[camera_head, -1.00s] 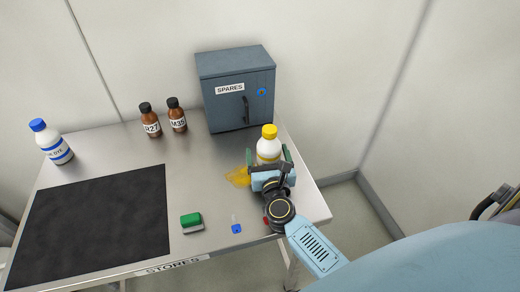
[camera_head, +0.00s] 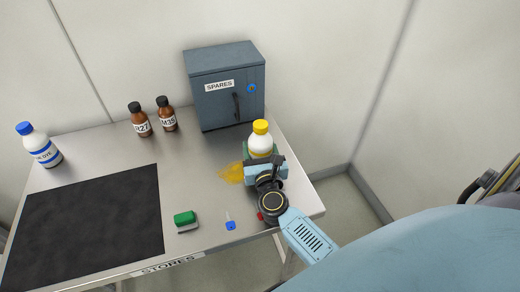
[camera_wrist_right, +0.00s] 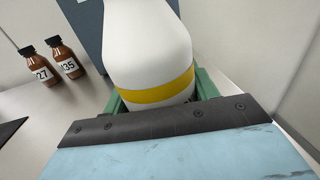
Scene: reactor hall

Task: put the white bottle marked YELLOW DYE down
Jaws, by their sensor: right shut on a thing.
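The white bottle with a yellow cap and a yellow band (camera_head: 261,142) is upright at the right end of the steel table (camera_head: 190,180). Its marking is not readable in these views. My right gripper (camera_head: 264,162) is shut on its lower part. In the right wrist view the bottle (camera_wrist_right: 150,50) stands between the green fingers. The gripper hides its base, so I cannot tell whether it touches the table. A yellow spill (camera_head: 230,174) lies on the table just left of the gripper. My left gripper is not in view.
A grey SPARES cabinet (camera_head: 224,90) stands behind the bottle. Brown bottles R27 (camera_head: 140,122) and M35 (camera_head: 166,116) stand left of it. A blue-capped bottle (camera_head: 40,148), a black mat (camera_head: 85,225), a green-topped block (camera_head: 186,219) and a small blue item (camera_head: 230,225) are also on the table.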

